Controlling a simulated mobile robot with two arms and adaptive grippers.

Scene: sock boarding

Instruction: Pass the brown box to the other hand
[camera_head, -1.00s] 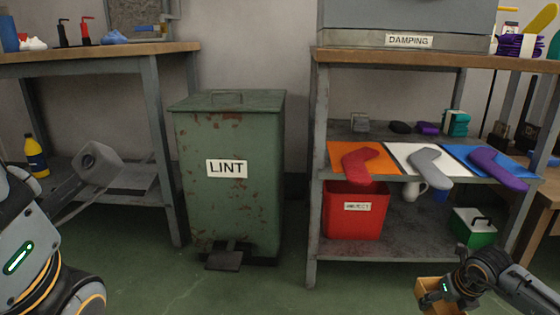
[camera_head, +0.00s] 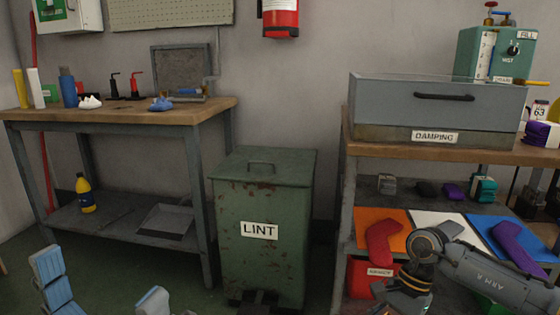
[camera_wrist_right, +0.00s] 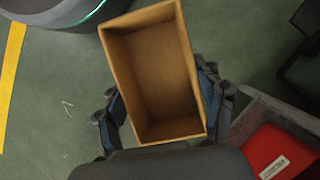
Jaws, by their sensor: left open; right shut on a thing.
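The brown box (camera_wrist_right: 158,70) is an open-topped, empty container that fills the middle of the right wrist view. My right gripper (camera_wrist_right: 165,112) is shut on it, with one finger on each side. In the head view only my right arm and wrist (camera_head: 405,285) show at the lower right; the box is out of that view. My left gripper (camera_head: 103,288) is at the bottom left of the head view, its two fingers spread wide and empty, apart from the box.
A green LINT bin (camera_head: 262,225) stands between the left workbench (camera_head: 130,116) and the right bench (camera_head: 362,145). Red, grey and purple sock shapes lie on the right bench's shelf, partly behind my right arm. A red bin (camera_wrist_right: 275,155) shows near the box in the wrist view.

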